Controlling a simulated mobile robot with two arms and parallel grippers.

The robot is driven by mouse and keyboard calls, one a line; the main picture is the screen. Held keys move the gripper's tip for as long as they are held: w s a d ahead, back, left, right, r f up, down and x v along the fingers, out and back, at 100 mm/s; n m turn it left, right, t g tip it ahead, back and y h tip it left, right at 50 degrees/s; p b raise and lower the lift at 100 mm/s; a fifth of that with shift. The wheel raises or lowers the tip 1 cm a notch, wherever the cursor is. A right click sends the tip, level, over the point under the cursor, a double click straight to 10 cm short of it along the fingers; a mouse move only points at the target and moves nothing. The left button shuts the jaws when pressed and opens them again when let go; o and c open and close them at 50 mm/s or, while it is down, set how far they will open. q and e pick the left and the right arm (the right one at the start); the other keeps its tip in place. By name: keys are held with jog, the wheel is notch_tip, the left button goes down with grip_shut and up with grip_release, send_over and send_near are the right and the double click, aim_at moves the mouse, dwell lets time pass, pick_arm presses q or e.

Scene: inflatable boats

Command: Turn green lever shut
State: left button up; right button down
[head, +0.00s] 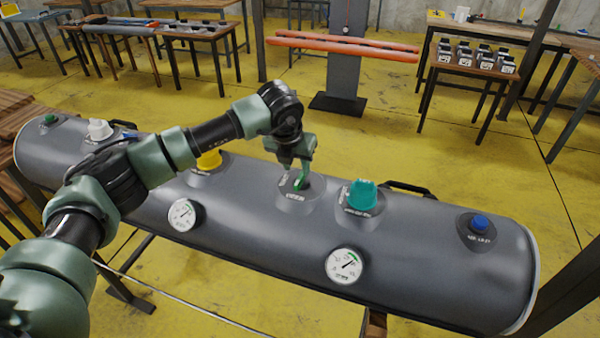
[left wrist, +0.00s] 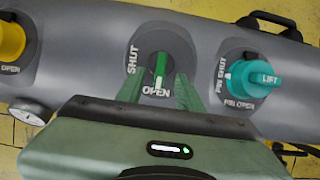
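The green lever (head: 301,183) sits on a dark round plate on top of the grey inflatable tube (head: 250,220). In the left wrist view the lever (left wrist: 160,68) lies lengthwise, its near end by the word OPEN; the word SHUT is to its left. My left gripper (head: 303,163) reaches down over the lever from above. In the left wrist view its two green fingers (left wrist: 158,80) are apart, one on each side of the lever, with gaps visible between. My right gripper is in neither view.
A teal valve cap (head: 362,196) stands right of the lever, a yellow cap (head: 209,160) left. Two gauges (head: 345,266) (head: 185,215) are on the near side. A blue cap (head: 480,223) is at the right end. A black handle (head: 408,188) is behind the teal cap.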

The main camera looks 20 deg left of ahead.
aim_at(300, 176)
pick_arm(q)
jog(key=p+x, duration=0.1)
jog(key=x, duration=0.3)
jog(key=shift+w, duration=0.1)
jog(key=shift+x, duration=0.85)
jog(key=shift+d, duration=0.1)
grip_shut()
